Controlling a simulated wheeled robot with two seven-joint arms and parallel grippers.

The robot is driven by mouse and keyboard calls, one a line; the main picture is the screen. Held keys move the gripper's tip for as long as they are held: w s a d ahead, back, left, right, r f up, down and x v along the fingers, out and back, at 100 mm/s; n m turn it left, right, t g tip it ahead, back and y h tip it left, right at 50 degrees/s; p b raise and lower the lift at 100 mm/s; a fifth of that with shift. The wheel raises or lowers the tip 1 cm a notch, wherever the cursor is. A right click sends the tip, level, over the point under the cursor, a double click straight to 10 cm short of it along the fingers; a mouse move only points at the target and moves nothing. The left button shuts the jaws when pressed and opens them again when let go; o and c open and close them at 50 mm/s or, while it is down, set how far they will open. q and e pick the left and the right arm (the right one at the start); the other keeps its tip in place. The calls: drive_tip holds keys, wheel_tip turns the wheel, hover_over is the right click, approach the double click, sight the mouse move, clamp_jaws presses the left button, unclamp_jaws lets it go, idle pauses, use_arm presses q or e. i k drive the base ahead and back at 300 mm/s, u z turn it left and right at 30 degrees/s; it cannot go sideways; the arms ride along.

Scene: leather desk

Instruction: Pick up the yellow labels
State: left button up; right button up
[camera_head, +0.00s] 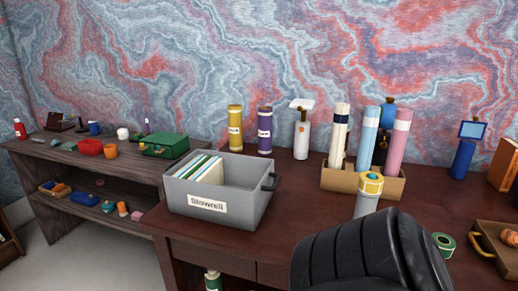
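A yellow roll-like thing (370,184) with pale patches and an opening in its top shows right of the middle. It sits at the top of a pale grey cylinder (367,206), which stands in front of a cardboard holder; I cannot tell whether it is the yellow labels. The cylinder's lower end is hidden behind a black padded chair back. Neither of my grippers is in view.
A grey box (255,205) holding files stands at the desk's left. The cardboard holder (392,188) carries tall rolls. The black chair back (365,255) blocks the front. A green roll (443,244) and a brown tray (484,262) lie right. Bare desk (300,208) shows between box and holder.

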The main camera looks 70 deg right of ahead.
sight(367, 186)
drive_tip(key=i, duration=0.6)
drive_tip(key=z, duration=3.3)
